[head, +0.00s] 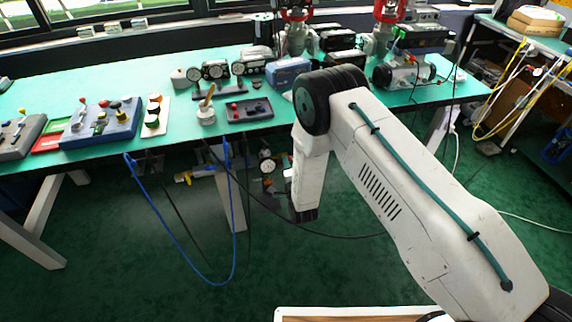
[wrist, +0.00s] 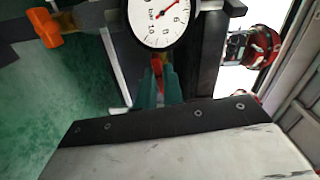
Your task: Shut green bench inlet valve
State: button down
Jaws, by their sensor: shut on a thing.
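In the wrist view, my gripper (wrist: 158,82) is shut with its teal fingers around a small red part (wrist: 157,66), just below a white pressure gauge (wrist: 163,18). The red part looks like a valve handle; most of it and the valve body are hidden by the fingers and gauge. An orange handle (wrist: 46,27) on a pipe shows at the upper left. In the head view, the gauge (head: 267,165) hangs under the green bench's front edge, left of my forearm. The fingertips cannot be made out there.
The green bench (head: 225,62) carries control boxes, gauges and motors. A blue hose (head: 160,232) and dark cables hang below its edge. A yellow valve (head: 184,178) is left of the gauge. A red fitting (wrist: 263,45) is at the right in the wrist view. The floor in front is open.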

jog(key=c, duration=1.5)
grip_release()
jog(key=shift+s, duration=0.1)
jog(key=v, duration=0.7)
jog(key=shift+s+d, duration=0.15)
jog(key=shift+s, duration=0.2)
jog(key=x, duration=0.7)
jog(key=shift+w, duration=0.1)
